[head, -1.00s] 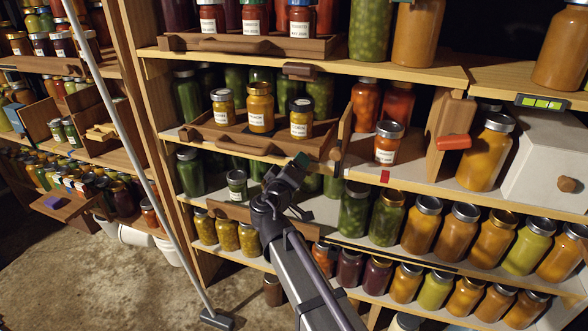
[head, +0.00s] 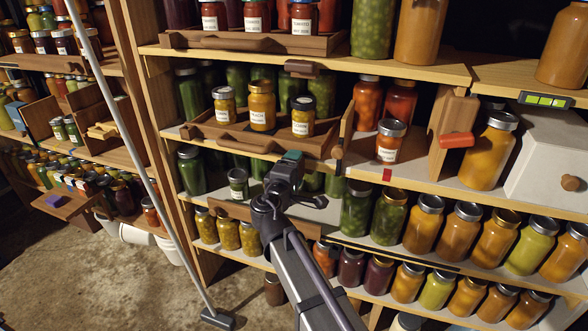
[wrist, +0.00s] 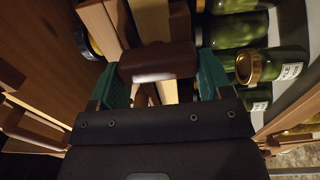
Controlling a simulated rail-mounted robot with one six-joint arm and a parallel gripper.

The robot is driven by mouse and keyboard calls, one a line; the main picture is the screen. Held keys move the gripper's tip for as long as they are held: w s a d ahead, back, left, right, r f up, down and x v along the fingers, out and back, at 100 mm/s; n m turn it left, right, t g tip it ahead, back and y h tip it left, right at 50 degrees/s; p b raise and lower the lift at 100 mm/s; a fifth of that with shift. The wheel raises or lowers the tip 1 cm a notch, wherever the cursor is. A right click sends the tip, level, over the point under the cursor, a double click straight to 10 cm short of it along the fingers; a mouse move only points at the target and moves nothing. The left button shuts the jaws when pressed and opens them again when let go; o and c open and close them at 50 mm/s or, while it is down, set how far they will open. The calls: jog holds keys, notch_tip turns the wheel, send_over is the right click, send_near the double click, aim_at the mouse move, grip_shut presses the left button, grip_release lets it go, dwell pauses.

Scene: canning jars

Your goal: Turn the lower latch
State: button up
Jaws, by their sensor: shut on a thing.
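The lower latch (wrist: 158,62), a dark brown rounded wooden block, sits between the green fingers of my gripper in the wrist view. My gripper (head: 292,156) is shut on it at the front edge of the middle shelf, seen from behind in the head view. There my gripper and wrist hide the latch, so its angle there cannot be told. A similar brown latch (head: 301,67) shows higher up, under the edge of the shelf above.
A wooden tray (head: 215,136) with several labelled jars stands just above and left of my gripper. A small jar (head: 238,185) is to the left below. Green jars (head: 356,207) stand close on the right. A grey pole (head: 150,165) leans at the left.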

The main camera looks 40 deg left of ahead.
dwell(0.4)
jog(key=o, duration=0.9)
jog(key=v, duration=1)
jog(key=shift+s+d, duration=0.15)
jog(key=shift+s, duration=0.2)
